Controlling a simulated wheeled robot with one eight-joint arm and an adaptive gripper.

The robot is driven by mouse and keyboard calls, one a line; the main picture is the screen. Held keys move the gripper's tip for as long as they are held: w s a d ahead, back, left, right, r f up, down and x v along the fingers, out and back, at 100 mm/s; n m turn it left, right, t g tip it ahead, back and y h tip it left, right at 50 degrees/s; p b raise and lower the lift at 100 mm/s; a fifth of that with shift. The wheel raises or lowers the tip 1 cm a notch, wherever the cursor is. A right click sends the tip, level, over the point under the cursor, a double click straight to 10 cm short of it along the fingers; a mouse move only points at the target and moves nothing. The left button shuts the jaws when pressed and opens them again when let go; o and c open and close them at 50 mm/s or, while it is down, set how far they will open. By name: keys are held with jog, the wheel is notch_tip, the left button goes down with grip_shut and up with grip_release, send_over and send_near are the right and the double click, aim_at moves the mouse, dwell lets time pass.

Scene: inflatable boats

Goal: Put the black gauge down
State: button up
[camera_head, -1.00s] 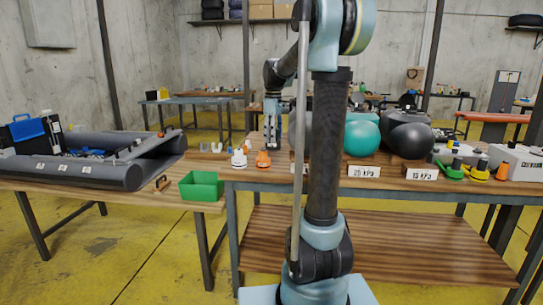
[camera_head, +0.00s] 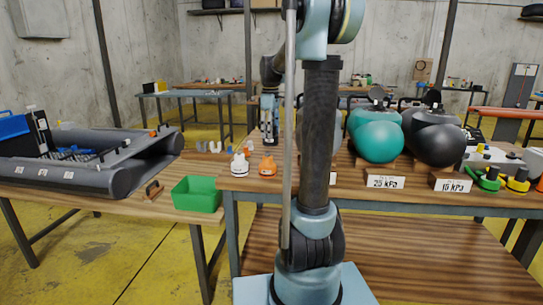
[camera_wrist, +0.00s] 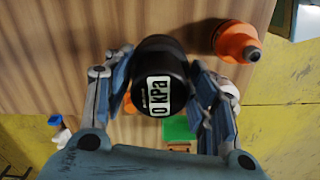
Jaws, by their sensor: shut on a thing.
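The black gauge (camera_wrist: 158,72) sits between the two fingers of my gripper (camera_wrist: 165,85) in the wrist view. Its white display reads "0 kPa". My gripper is shut on it, with a finger on each side. Wooden tabletop shows behind the gauge; I cannot tell whether the gauge touches it. In the head view my gripper (camera_head: 269,130) hangs pointing down over the right-hand table (camera_head: 340,192), behind the orange fitting.
An orange fitting (camera_head: 267,166) and a white one (camera_head: 239,165) stand near the table's left end; the orange one (camera_wrist: 236,42) is close beside my gripper. A green bin (camera_head: 197,194) is on the left table. Teal (camera_head: 377,141) and dark grey (camera_head: 437,143) rounded objects stand right.

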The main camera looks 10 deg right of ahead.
jog(key=shift+d+f, duration=0.15)
jog(key=shift+f, duration=1.85)
jog(key=shift+d+f, duration=0.15)
jog(key=shift+f, duration=1.85)
jog(key=o, duration=1.3)
jog(key=shift+f, duration=0.1)
jog(key=shift+c, duration=0.2)
